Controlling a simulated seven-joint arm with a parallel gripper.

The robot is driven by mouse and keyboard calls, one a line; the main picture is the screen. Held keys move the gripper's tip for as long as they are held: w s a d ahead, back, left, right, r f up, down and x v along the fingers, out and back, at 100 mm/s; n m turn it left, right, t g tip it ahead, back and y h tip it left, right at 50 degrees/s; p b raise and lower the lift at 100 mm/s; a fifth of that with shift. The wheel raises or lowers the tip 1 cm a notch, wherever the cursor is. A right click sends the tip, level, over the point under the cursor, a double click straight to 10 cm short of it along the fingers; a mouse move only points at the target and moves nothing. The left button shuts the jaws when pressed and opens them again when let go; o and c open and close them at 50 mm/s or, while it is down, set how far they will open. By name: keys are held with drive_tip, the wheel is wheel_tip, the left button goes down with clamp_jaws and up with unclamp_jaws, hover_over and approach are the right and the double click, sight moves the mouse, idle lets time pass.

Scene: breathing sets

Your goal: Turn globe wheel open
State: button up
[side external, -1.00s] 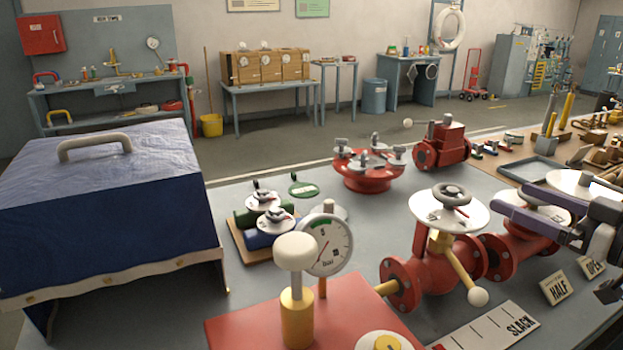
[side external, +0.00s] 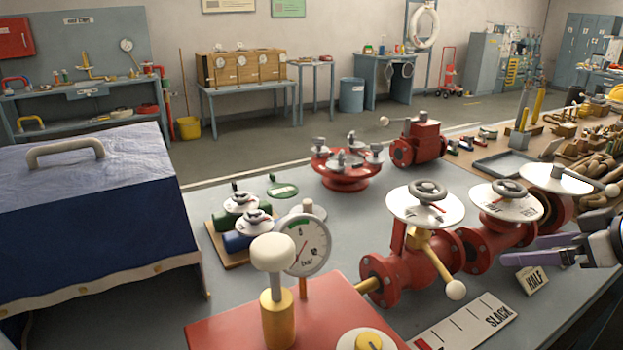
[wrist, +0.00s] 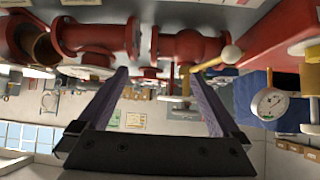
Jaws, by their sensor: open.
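A row of red flanged valves stands on the grey bench, with white discs on top. The nearest has a grey handwheel (side external: 428,190) above its disc (side external: 425,208) and a yellow lever (side external: 440,262) with a white ball. The middle valve has a grey handwheel (side external: 509,188) over a marked disc (side external: 507,204). I cannot tell which one is the globe wheel. My gripper (side external: 520,249) is open and empty at the right, low beside the middle valve and apart from both handwheels. In the wrist view, red valve bodies (wrist: 185,46) lie beyond its open fingers (wrist: 155,76).
A HALF sign (side external: 533,281) stands just below my gripper. A third white disc (side external: 556,179) is behind the middle valve. A pressure gauge (side external: 306,244) and a blue-covered box (side external: 85,210) are to the left.

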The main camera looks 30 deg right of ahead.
drive_tip(key=s+a+f+n+g, duration=0.1)
drive_tip(key=s+f+g, duration=0.35)
drive_tip(key=s, duration=0.25)
drive_tip(key=w+a+r+n+g+y, duration=0.1)
drive_tip(key=w+a+r+n+y, duration=0.2)
drive_tip(key=w+a+r+n, duration=0.25)
drive_tip(key=w+a+r+n+g+y, duration=0.1)
drive_tip(key=w+a+r+n+y, duration=0.15)
drive_tip(key=a+r+n, duration=0.5)
drive_tip(key=w+a+r+n+g+y, duration=0.1)
drive_tip(key=w+a+r+n+y, duration=0.15)
drive_tip(key=w+a+r, duration=0.45)
drive_tip(key=shift+w+a+f+n+g+y, duration=0.35)
drive_tip(key=shift+w+a, duration=0.5)
drive_tip(key=shift+a, duration=1.35)
drive_tip(key=shift+w+a+f+n+g+y, duration=0.2)
drive_tip(key=shift+w+a+n+g, duration=0.5)
drive_tip(key=shift+a, duration=1.45)
drive_tip(key=shift+w+a+f+n+g+y, duration=0.1)
drive_tip(key=shift+w+a+f+g+y, duration=0.15)
drive_tip(key=shift+w+a, duration=1.4)
drive_tip(key=shift+s+a, duration=0.55)
drive_tip(key=shift+s, duration=0.05)
drive_tip(key=shift+r, duration=0.1)
